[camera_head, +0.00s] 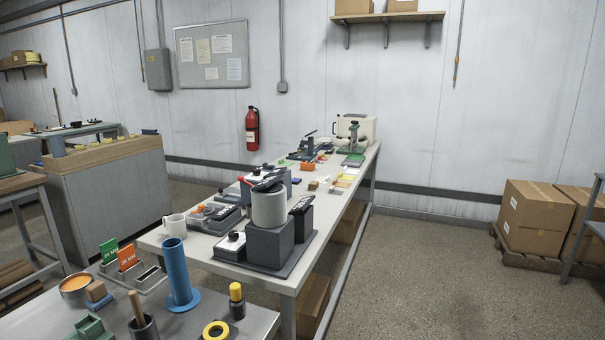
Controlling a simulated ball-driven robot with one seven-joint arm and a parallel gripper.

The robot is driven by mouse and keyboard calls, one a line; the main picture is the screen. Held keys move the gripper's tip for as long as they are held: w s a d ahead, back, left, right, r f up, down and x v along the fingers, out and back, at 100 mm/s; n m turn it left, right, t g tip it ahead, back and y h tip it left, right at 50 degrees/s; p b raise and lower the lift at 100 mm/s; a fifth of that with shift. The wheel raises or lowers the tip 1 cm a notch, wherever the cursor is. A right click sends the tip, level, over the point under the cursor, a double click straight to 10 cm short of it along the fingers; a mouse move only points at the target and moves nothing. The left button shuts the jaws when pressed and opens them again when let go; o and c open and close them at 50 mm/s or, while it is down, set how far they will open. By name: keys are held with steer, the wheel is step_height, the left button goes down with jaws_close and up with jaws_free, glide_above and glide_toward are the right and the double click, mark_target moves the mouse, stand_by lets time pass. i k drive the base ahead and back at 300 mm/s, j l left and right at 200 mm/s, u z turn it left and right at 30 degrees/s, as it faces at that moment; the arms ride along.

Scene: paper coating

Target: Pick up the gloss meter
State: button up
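My gripper is not in view. I cannot tell for sure which item is the gloss meter. Several small instruments stand on the near part of the long white table (324,240). One is a low dark box with a pale top and black knob (232,241). Behind it is a grey flat device with orange parts (214,217). A grey block with a pale cylinder (269,210) on top stands to their right on a dark base. A dark upright device (301,218) stands beside it. Small items farther along the table are too small to identify.
A metal bench in front holds a blue tube on a round foot (178,275), an orange-filled bowl (75,286), a yellow-capped bottle (237,300) and a yellow ring (215,331). A white mug (173,225) is at the table's left edge. Floor right of the table is open, with cartons (535,217) beyond.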

mark_target(308, 165)
steer(key=i+l+z, duration=0.3)
steer(key=i, duration=0.25)
steer(key=i+z, duration=0.3)
steer(key=i, duration=0.3)
steer(key=i+l+u, duration=0.1)
steer(key=i, duration=0.5)
steer(key=i+l+u, duration=0.1)
steer(key=i, duration=0.45)
steer(key=i+l+u, duration=0.1)
steer(key=i, duration=0.5)
steer(key=i+l+u, duration=0.3)
steer(key=i+u, duration=0.2)
steer(key=i+l+u, duration=0.75)
steer(key=l+u, duration=0.25)
steer(key=l, duration=0.2)
